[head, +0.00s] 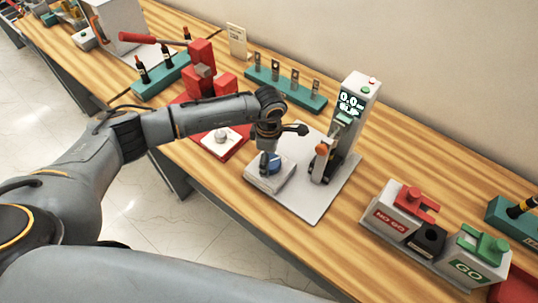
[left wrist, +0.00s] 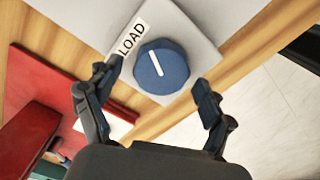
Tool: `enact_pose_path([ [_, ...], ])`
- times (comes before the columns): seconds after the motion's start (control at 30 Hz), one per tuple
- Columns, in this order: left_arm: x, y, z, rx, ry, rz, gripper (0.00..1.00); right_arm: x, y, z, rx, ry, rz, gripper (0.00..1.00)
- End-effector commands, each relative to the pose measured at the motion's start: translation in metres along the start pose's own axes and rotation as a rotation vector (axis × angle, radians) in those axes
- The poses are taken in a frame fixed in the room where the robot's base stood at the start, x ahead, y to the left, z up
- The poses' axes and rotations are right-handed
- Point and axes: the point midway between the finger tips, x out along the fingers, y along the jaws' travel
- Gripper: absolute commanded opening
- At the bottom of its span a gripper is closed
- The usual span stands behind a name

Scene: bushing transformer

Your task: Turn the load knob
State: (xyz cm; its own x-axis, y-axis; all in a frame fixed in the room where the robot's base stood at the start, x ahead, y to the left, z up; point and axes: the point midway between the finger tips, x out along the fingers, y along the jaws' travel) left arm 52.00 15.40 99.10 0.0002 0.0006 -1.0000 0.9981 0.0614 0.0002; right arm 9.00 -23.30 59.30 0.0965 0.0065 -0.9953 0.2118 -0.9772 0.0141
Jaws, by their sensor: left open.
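The load knob (left wrist: 163,72) is a round blue dial with a white pointer line. It sits on a light grey box beside a white LOAD label (left wrist: 133,37). In the head view the blue knob (head: 276,161) is partly hidden by my left gripper (head: 266,167), which points down over the grey box (head: 271,178). In the left wrist view my left gripper (left wrist: 160,95) is open, with one finger on each side of the knob and visible gaps between them. The pointer slants from upper left to lower right in that view. My right gripper is not in view.
The box stands on a grey base plate (head: 313,209) beside an upright tester with a display (head: 351,103) and an orange-handled lever (head: 321,149). A red tray (head: 219,148) lies to the left. NO GO and GO blocks (head: 399,215) stand to the right.

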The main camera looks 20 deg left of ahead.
Motion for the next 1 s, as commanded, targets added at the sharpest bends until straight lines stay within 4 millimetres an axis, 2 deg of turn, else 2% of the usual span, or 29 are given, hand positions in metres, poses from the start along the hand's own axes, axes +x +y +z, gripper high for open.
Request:
enact_pose_path([
  [0.27, 0.002, 0.0, 0.0, 0.001, 0.0, 0.0, 0.81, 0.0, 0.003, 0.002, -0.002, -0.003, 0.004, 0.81],
  [0.53, 0.001, 0.0, 0.0, 0.0, -0.001, 0.0, 0.29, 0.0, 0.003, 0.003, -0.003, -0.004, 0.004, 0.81],
  [0.77, 0.002, 0.0, 0.0, -0.009, -0.001, 0.001, 0.27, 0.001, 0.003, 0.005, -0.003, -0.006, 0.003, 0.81],
  [1.0, 0.004, 0.0, 0.0, -0.094, -0.001, 0.002, 0.27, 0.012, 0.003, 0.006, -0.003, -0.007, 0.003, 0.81],
])
